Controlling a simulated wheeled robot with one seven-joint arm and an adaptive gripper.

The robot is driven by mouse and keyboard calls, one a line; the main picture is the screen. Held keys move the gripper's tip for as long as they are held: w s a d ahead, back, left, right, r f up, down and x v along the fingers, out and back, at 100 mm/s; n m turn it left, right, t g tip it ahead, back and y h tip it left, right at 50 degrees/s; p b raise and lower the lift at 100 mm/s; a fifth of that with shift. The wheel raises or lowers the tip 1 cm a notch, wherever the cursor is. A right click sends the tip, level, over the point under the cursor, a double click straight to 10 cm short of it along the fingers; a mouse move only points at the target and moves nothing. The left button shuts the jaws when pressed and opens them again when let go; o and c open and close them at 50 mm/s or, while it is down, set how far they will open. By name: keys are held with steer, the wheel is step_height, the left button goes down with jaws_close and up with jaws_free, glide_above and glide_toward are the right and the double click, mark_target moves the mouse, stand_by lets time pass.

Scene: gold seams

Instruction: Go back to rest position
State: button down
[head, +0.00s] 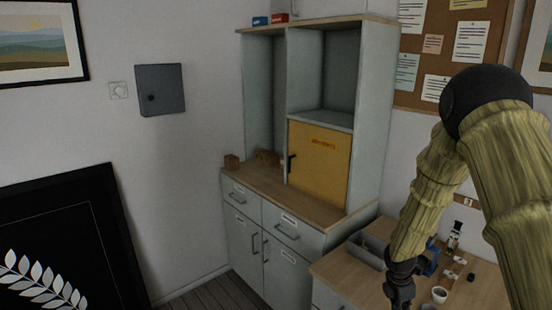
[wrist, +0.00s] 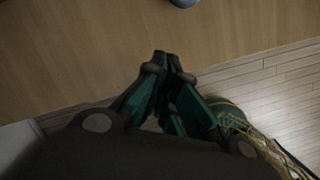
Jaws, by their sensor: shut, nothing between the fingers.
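My gripper (head: 399,288) hangs at the end of my arm at the lower right of the head view, pointing down in front of the wooden counter. In the wrist view my gripper (wrist: 167,62) has its dark green fingers together at the tips, with nothing between them. Below it the wrist view shows the wooden surface (wrist: 100,40) and its edge, with floor boards (wrist: 285,85) beyond. The gripper looks apart from the surface.
A grey cabinet (head: 380,120) with a shut yellow door (head: 320,165) stands in the middle. The right counter (head: 480,285) holds a grey tray (head: 367,254), a white cup (head: 439,294) and small items. A black framed picture (head: 85,230) leans at the left.

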steer(key=s+a+f+m+y, duration=0.2)
steer(key=s+a+f+m, duration=0.4)
steer(key=s+a+f, duration=0.5)
steer(key=s+a+f+m, duration=0.1)
steer(key=s+m, duration=0.3)
steer(key=s, duration=0.6)
steer(key=s+a+f+m, duration=0.2)
steer(key=s+f+m, duration=0.2)
steer(key=s, duration=0.6)
steer(key=s+a+f+m+g, duration=0.1)
steer(key=s+f+m, duration=0.2)
steer(key=s+m, duration=0.3)
steer(key=s, duration=0.4)
steer(key=shift+s+a+f+y, duration=0.2)
steer(key=shift+s+a+y, duration=0.1)
steer(key=shift+y, duration=0.1)
